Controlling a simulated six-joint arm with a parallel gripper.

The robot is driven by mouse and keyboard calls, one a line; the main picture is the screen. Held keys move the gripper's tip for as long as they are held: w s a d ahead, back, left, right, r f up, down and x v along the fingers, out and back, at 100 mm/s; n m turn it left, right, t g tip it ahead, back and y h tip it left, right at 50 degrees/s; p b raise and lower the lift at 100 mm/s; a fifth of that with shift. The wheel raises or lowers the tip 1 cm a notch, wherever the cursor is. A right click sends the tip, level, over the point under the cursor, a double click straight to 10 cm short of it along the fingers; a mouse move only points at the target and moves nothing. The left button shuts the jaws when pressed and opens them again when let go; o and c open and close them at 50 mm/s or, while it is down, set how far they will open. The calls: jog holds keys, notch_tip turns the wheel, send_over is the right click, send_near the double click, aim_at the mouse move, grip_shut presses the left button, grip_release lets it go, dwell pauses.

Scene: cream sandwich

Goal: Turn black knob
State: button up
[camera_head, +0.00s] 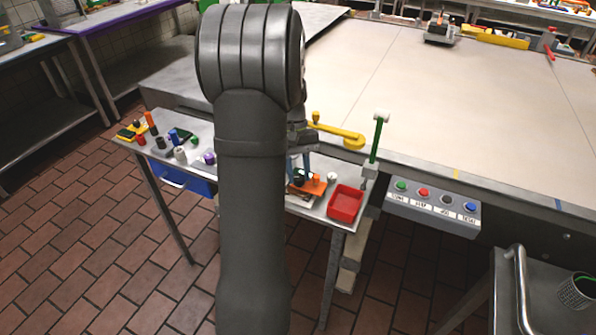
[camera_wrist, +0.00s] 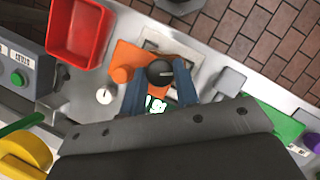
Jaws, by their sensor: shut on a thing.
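The black knob (camera_wrist: 160,73) is round with a pale pointer line on top, seen in the wrist view. It stands at an orange plate (camera_wrist: 126,55) on the metal side table. My gripper (camera_wrist: 160,82) has one blue-grey finger on each side of the knob and is shut on it. The palm hides the area just below. In the head view my arm covers much of this spot; the gripper (camera_head: 301,168) shows only partly, beside the orange piece (camera_head: 314,186), and the knob cannot be made out clearly.
A red tray (camera_head: 345,204) and a small white knob (camera_wrist: 104,96) are close by. A yellow handle (camera_head: 340,131) and a green-handled post (camera_head: 377,137) stand behind. A button box (camera_head: 433,202) is to the right. Several small coloured items crowd the table's left end.

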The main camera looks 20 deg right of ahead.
jog(key=o, duration=0.7)
jog(key=v, duration=1.7)
jog(key=shift+r, duration=0.15)
jog(key=x, duration=1.7)
